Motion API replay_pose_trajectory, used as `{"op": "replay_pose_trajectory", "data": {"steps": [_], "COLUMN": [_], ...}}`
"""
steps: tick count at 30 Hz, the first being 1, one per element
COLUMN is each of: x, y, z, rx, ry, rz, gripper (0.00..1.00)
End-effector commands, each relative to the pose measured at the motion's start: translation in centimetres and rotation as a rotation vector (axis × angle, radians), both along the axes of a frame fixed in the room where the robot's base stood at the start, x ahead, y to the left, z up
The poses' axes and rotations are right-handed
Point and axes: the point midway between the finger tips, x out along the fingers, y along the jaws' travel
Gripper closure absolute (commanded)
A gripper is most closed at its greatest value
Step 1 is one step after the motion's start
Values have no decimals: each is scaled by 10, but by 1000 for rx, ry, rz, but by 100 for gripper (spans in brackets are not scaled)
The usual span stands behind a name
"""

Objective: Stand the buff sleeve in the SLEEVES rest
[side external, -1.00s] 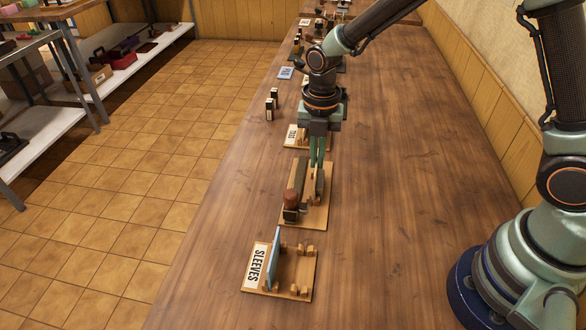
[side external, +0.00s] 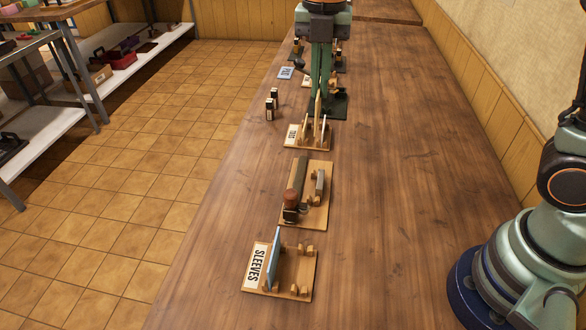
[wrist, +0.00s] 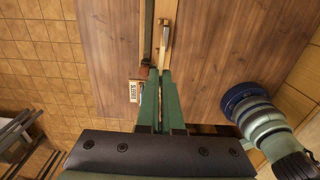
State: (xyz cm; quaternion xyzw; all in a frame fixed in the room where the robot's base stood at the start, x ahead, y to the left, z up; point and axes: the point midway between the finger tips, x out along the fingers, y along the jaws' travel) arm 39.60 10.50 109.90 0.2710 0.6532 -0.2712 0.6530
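The SLEEVES rest (side external: 304,292) is a wooden board at the near end of the bench, with a white label. A blue sleeve (side external: 273,258) stands upright in it, and the pegs to its right hold nothing. A thin buff upright piece (side external: 318,106), possibly the buff sleeve, shows at another labelled rest (side external: 294,146) farther back. My gripper (side external: 320,90) is above that rest, its green fingers close together and pointing down. The wrist view also shows the fingers (wrist: 160,72) close together. Whether they touch or hold the buff piece is not clear.
Between the two rests is a wooden fixture (side external: 317,218) with a dark bar, a brown knob (side external: 291,196) and a small grey block. Two small dark and cream blocks (side external: 270,102) stand at the left edge. The bench to the right is clear.

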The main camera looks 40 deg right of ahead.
Motion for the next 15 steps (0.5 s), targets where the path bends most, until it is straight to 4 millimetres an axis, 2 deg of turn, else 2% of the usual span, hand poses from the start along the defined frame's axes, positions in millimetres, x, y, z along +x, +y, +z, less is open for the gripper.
{"op": "replay_pose_trajectory", "data": {"steps": [5, 9, 15], "x": [-26, -60, -109], "y": [45, 83, 120], "z": [-29, -60, -97], "rx": [-2, -3, -3], "ry": [5, 4, 3], "rz": [13, 13, 10], "gripper": [100, 100, 100]}}
